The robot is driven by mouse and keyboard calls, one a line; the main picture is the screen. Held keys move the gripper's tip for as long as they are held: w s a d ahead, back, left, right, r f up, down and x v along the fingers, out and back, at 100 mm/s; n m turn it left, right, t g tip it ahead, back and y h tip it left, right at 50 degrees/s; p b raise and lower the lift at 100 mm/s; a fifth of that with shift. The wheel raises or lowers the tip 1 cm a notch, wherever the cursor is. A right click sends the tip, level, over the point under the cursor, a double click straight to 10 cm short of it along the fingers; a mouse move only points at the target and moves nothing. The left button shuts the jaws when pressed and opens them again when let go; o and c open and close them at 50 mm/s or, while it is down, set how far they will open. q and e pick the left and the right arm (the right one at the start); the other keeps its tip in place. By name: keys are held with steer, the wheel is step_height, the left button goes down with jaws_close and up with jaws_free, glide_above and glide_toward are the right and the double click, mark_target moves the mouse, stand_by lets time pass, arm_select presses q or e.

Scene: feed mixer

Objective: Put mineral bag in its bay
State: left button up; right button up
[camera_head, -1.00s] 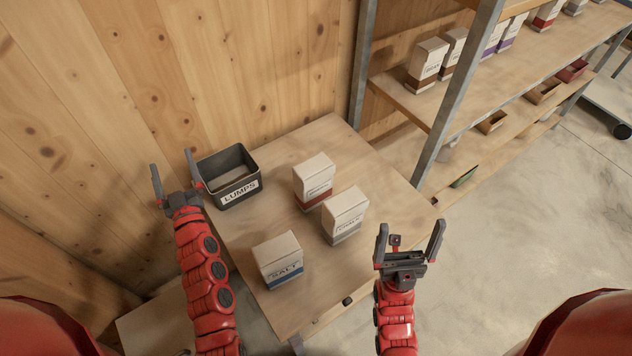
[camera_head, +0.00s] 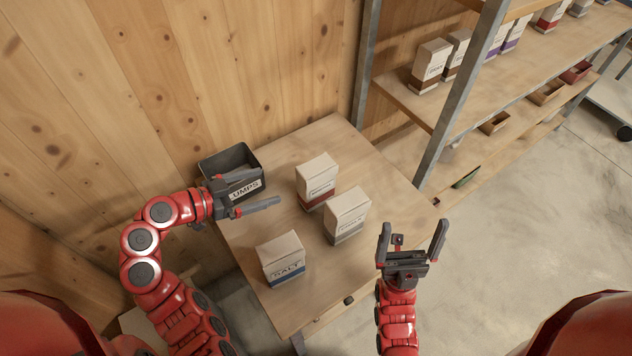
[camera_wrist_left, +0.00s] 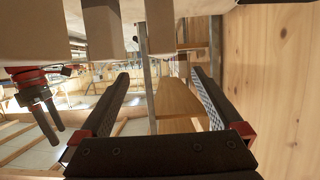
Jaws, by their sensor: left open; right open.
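Three white bags stand upright on the small wooden table (camera_head: 290,145) in the head view. One has a dark red band (camera_head: 317,181), one a grey band (camera_head: 347,215), and one a blue band and the label SALT (camera_head: 283,259). The labels on the red-banded and grey-banded bags are too small to read, so I cannot tell which is mineral. My left gripper (camera_head: 266,189) is open and empty, pointing right, left of the red-banded bag and in front of the bin. My right gripper (camera_head: 412,245) is open and empty, near the table's right front edge.
A dark bin marked LUMPS (camera_head: 232,160) stands at the table's back left, partly hidden by my left gripper. A shelf rack (camera_head: 405,97) at the right holds several bags above and small open trays (camera_head: 495,122) below. A wooden wall closes the left.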

mark_target(302, 174)
arm_select(q)
steer(key=p+x, duration=0.4)
steer(key=x, duration=0.6)
steer(key=shift+w+d+p, duration=0.2)
steer(key=shift+d+p, duration=0.05)
steer(key=shift+p, duration=0.05)
steer(key=shift+w+d+f, duration=0.2)
steer(key=shift+w+d, duration=0.1)
steer(key=shift+w+d+p, duration=0.15)
steer(key=shift+d+p, duration=0.05)
steer(key=shift+p, duration=0.25)
steer(key=p+x, duration=0.2)
steer(key=x, duration=0.1)
steer(key=shift+w+d+f+p, duration=0.1)
steer(key=shift+w+d+p, duration=0.1)
steer(key=shift+w+p, duration=0.2)
steer(key=shift+w+d+f, duration=0.2)
steer(key=shift+d+f, duration=0.1)
steer(key=shift+f, duration=0.05)
jaws_close()
steer(key=shift+r, duration=0.1)
